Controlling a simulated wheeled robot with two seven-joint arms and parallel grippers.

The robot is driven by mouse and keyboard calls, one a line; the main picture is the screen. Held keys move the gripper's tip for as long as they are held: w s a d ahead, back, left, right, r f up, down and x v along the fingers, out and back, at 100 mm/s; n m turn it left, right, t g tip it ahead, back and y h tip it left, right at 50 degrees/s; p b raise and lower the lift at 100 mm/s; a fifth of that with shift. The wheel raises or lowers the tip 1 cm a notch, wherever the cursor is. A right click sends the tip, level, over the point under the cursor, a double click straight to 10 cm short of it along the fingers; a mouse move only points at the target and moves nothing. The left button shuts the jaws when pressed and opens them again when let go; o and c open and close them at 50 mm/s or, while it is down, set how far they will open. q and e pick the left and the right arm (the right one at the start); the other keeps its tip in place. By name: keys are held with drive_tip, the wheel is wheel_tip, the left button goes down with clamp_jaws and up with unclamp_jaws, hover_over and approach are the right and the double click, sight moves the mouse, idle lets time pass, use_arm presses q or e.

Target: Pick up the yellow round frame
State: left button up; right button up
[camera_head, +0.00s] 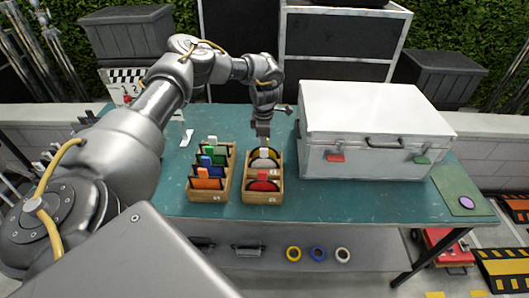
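A small wooden box (262,200) on the green table holds round frames standing in slots. The rear one, the yellow round frame (265,163), shows a thin yellow rim around a pale disc, with a light tab at its top. A red round frame (263,186) stands in front of it. My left gripper (263,142) points down right at the top of the yellow frame, at or very near its tab. The fingertips are too small to tell whether they are apart or closed on it. My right gripper is out of view.
A second wooden box (208,197) with orange, blue and green square frames stands just left. A large white case (365,125) stands close on the right. A purple disc (467,202) lies at the table's right end. Tape rolls (317,253) sit on the lower shelf.

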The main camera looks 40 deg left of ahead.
use_arm(q)
wheel_tip(320, 180, down, 4)
drive_tip(key=shift+w+r+p, duration=0.15)
drive_tip(key=shift+r+p, duration=0.05)
drive_tip(key=shift+p, duration=0.3)
clamp_jaws()
